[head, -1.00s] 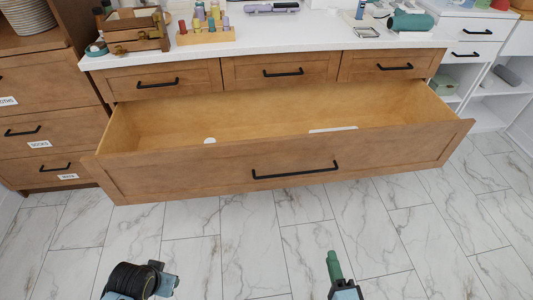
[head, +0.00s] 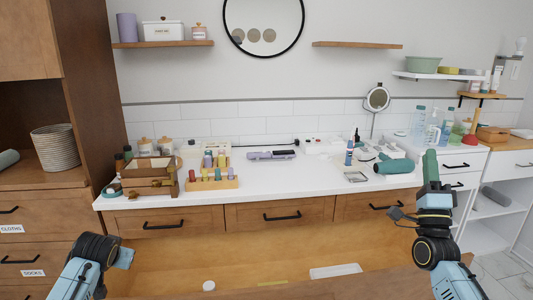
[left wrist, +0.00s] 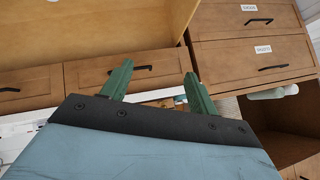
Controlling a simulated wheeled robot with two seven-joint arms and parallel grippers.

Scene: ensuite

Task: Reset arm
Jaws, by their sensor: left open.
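My left arm comes in at the lower left of the head view, and its fingers do not show there. In the left wrist view my left gripper (left wrist: 156,78) has its two green fingers apart with nothing held between them. My right gripper (head: 430,165) is raised at the right of the head view, its green fingers pointing up in front of the counter's right end. The fingers overlap from this side, so I cannot tell whether they are apart. I see nothing held in it.
The wide lower drawer (head: 180,262) stands open below the counter (head: 300,180), between my arms. It holds a small white round thing (head: 209,286) and a flat white piece (head: 335,271). A wooden box (head: 150,178), bottles and a green dryer-like thing (head: 394,167) stand on the counter.

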